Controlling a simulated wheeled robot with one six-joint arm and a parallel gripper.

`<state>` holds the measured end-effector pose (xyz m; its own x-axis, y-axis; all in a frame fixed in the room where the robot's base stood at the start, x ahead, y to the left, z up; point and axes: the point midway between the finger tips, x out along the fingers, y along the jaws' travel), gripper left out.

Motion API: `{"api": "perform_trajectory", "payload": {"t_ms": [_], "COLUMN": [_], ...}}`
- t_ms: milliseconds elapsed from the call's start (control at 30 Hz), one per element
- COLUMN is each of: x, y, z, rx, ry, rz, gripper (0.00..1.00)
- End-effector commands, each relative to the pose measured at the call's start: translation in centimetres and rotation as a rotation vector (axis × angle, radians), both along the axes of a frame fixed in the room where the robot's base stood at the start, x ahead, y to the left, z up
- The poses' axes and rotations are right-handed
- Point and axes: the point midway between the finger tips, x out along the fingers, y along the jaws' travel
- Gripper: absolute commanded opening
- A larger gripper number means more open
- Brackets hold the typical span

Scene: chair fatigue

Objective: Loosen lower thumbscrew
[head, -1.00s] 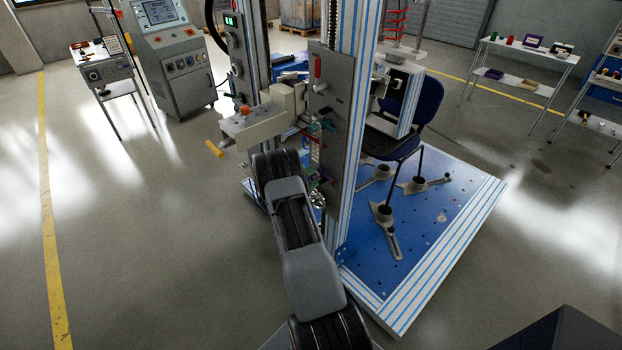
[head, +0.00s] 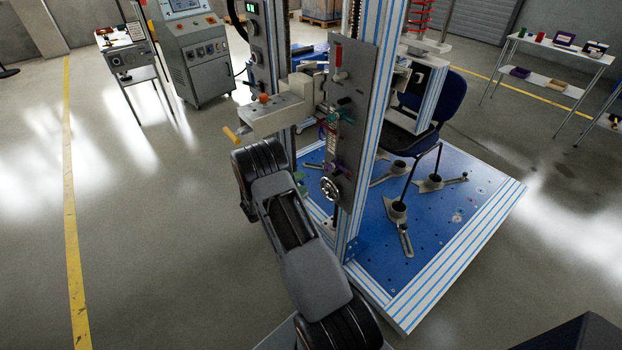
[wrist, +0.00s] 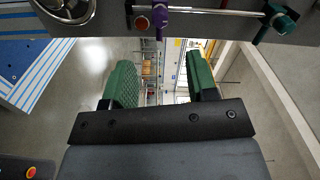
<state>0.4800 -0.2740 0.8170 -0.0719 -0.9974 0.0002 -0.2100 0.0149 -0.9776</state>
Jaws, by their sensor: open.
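My gripper (wrist: 160,66) is open and empty in the wrist view, its two green-padded fingers apart. A purple thumbscrew (wrist: 160,20) sits on a thin metal rod beyond the fingertips, roughly in line with the gap between them, with no contact visible. A green thumbscrew (wrist: 282,22) is at the rod's right end. In the head view the purple thumbscrew (head: 333,168) is the lower one on the grey upright panel (head: 352,115), and the green thumbscrew (head: 332,121) is above it. My arm largely hides the gripper in the head view.
A round handwheel (head: 329,188) is just below the purple thumbscrew; it also shows in the wrist view (wrist: 66,8). The blue base plate (head: 440,230) lies right; open floor lies left.

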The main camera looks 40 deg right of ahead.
Motion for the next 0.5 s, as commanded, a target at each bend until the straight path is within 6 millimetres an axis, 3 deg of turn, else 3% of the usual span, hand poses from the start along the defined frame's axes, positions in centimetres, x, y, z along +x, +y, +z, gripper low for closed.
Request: {"api": "perform_trajectory", "payload": {"t_ms": [200,500], "x": [0.1,0.2], "y": [1.8,2.1], "z": [0.0,0.0], "rx": [0.000,0.000], "ry": [0.000,0.000], "rz": [0.001,0.001], "gripper": [0.53,0.53]}}
